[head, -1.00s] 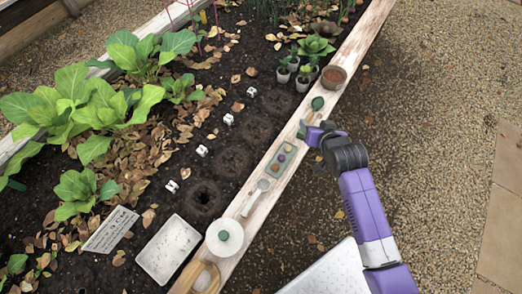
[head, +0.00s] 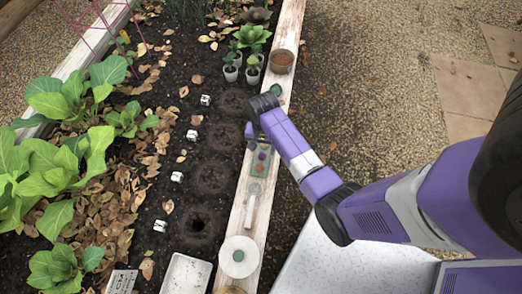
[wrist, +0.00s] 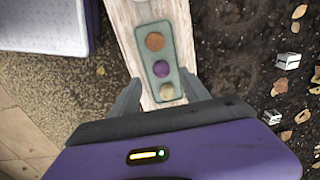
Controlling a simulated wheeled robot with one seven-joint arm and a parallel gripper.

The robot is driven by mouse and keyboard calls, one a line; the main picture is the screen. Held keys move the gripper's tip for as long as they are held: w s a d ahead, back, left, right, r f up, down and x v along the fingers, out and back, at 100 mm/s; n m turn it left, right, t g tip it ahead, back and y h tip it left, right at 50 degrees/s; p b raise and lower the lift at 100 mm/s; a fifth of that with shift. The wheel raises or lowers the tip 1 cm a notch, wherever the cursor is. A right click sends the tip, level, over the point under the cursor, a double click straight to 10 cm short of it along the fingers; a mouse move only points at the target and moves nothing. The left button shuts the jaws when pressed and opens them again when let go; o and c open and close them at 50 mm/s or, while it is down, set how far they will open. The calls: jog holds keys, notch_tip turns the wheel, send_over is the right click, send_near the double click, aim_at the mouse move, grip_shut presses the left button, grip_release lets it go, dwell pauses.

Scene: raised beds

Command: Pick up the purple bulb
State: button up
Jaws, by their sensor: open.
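The purple bulb (wrist: 161,69) lies in a small grey-green tray (wrist: 157,55), between an orange-brown bulb (wrist: 154,41) and a pale beige bulb (wrist: 167,91). In the head view the purple bulb (head: 262,156) is a small spot in the tray (head: 254,174) on the plank edge. My gripper (wrist: 161,92) is open and empty. In the wrist view its two fingers stand on either side of the tray's near end, with the beige bulb between them and the purple bulb just beyond. In the head view my arm hides most of the gripper.
The pale wooden plank (head: 236,219) also carries a trowel (head: 251,205), a white round pot (head: 239,256) and a terracotta pot (head: 281,61). Small potted plants (head: 252,68) stand beside it. Dark soil with planting holes (head: 197,223) and white markers lies left.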

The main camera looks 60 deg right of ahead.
aim_at(262, 153)
notch_tip(262, 153, down, 5)
jog(key=shift+w+r+b, duration=0.1)
jog(key=shift+w+b, duration=0.05)
jog(key=shift+b, duration=0.55)
jog(key=c, duration=1.1)
